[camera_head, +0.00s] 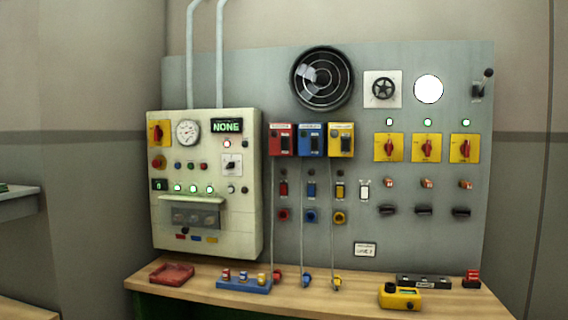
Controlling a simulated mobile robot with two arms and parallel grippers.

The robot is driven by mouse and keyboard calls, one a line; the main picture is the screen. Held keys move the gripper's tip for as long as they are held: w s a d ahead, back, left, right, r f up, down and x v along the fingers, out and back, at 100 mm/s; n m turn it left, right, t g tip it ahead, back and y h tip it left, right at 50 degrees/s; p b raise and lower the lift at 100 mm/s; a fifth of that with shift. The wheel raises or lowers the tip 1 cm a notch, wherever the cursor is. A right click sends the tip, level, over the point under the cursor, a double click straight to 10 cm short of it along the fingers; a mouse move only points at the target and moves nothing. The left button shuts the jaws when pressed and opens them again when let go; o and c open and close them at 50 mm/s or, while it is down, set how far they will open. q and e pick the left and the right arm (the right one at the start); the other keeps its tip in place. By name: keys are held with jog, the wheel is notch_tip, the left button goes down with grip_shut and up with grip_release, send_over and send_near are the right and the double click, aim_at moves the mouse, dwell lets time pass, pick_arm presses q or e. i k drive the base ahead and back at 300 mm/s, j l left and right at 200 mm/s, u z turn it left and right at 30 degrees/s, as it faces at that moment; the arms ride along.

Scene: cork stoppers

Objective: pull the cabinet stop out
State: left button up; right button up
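The beige cabinet (240,175) hangs on the left of the grey wall panel. A red round knob (158,162) sits on its left side, below a yellow plate with a red rotary switch (158,133); this knob looks like the cabinet stop. It is too small to tell whether it is pressed in or out. The cabinet also carries a round gauge (187,133), a dark display reading NONE (227,126), several small buttons and green lit lamps. Neither of my grippers is in view.
A wooden bench (200,283) runs below the panel. On it lie a red tray (172,274), a blue block with small pieces (243,286) and a yellow device (400,297). Red, blue and yellow boxes (311,140) with hanging cords are right of the cabinet.

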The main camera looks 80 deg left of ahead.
aim_at(155, 162)
jog(key=u, duration=3.6)
jog(key=i+j+u, duration=0.1)
jog(key=i, duration=0.55)
jog(key=i+j+u, duration=0.15)
jog(key=i, duration=0.45)
jog(key=j, duration=0.1)
